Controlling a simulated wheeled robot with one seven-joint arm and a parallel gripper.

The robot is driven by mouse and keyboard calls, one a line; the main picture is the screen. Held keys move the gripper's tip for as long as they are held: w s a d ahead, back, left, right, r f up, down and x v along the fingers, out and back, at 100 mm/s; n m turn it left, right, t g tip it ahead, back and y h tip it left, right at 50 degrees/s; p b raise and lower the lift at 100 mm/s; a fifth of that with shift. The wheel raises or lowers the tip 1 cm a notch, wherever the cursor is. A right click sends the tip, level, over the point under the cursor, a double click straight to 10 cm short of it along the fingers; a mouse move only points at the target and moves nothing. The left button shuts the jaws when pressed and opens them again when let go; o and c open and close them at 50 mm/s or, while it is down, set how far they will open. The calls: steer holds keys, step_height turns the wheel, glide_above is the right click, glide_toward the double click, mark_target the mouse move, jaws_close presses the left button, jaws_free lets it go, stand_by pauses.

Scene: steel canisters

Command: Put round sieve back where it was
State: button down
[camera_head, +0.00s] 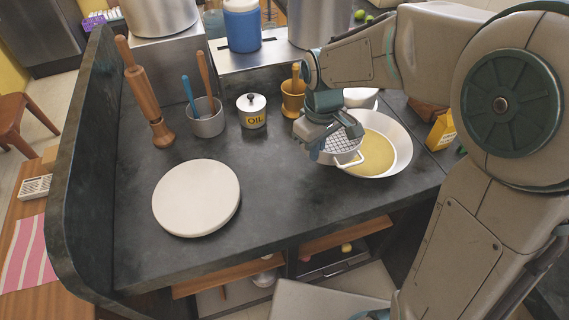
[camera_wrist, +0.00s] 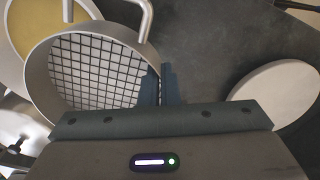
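The round sieve (camera_head: 343,147) has a pale metal rim, a dark wire mesh and a bent wire handle. In the head view it is over the near left side of a wide white pan (camera_head: 404,150) with yellow contents. My gripper (camera_head: 320,150) is at the sieve's left edge. In the wrist view the sieve (camera_wrist: 95,72) fills the left, and the narrow fingers of my gripper (camera_wrist: 161,80) close on its wall, one finger inside and one outside. Whether the sieve touches the pan is hard to tell.
A round white board (camera_head: 196,198) lies on the dark counter (camera_head: 270,175). Behind it stand a utensil cup (camera_head: 206,122), an oil pot (camera_head: 252,112) and a brass mortar (camera_head: 292,100). A wooden mill (camera_head: 148,100) is at the left. The counter's middle is clear.

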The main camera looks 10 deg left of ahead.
glide_above(269, 196)
step_height(269, 196, down, 6)
steer(key=shift+d+f, duration=0.1)
steer(key=shift+f, duration=2.3)
steer(key=shift+f, duration=0.15)
steer(key=c, duration=1.7)
jaws_free()
step_height(269, 196, up, 12)
steer(key=shift+s+r+p, duration=0.1)
steer(key=shift+r+p, duration=0.1)
steer(key=shift+p, duration=0.2)
